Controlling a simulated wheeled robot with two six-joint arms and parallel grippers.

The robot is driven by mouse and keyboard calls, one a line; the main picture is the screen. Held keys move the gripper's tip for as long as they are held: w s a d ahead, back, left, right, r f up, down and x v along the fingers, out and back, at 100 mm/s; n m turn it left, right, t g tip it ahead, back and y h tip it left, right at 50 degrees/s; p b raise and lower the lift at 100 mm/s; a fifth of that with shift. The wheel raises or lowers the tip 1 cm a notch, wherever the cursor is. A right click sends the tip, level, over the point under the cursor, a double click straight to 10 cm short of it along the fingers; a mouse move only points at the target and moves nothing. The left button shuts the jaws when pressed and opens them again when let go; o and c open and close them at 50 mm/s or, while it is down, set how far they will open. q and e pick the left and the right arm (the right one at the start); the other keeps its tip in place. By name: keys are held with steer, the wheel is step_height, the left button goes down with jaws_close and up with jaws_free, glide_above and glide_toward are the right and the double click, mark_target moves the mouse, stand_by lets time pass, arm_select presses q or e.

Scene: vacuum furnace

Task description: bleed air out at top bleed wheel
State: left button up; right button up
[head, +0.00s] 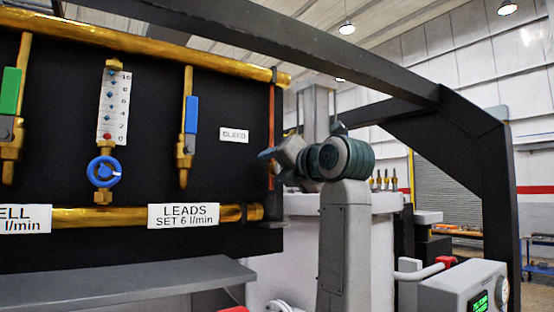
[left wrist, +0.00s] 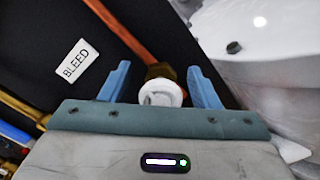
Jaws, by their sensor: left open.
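The bleed wheel (left wrist: 160,93) is a small white round knob on a brass fitting, at the copper pipe (left wrist: 120,32) in the left wrist view. My left gripper (left wrist: 159,69) is open, with one blue finger on each side of the wheel and visible gaps between. I cannot tell how deep the wheel sits between the fingers. The white BLEED label (head: 234,135) is on the black panel, and it also shows in the left wrist view (left wrist: 72,62). In the head view my left gripper (head: 268,155) points left at the copper pipe (head: 271,112) and the wheel is not discernible.
Brass pipes (head: 150,40) and a flow meter (head: 112,108) with a blue knob (head: 104,171) are on the panel, left of my gripper. A grey shelf (head: 120,280) juts out below. A dark frame beam (head: 300,40) crosses above. A grey box with a gauge (head: 465,288) stands lower right.

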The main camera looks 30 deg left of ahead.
arm_select(q)
steer(key=shift+w, duration=0.1)
steer(key=shift+c, duration=0.5)
arm_select(e)
steer(key=shift+a, duration=0.3)
arm_select(q)
steer(key=c, duration=0.9)
arm_select(e)
steer(key=shift+a, duration=0.1)
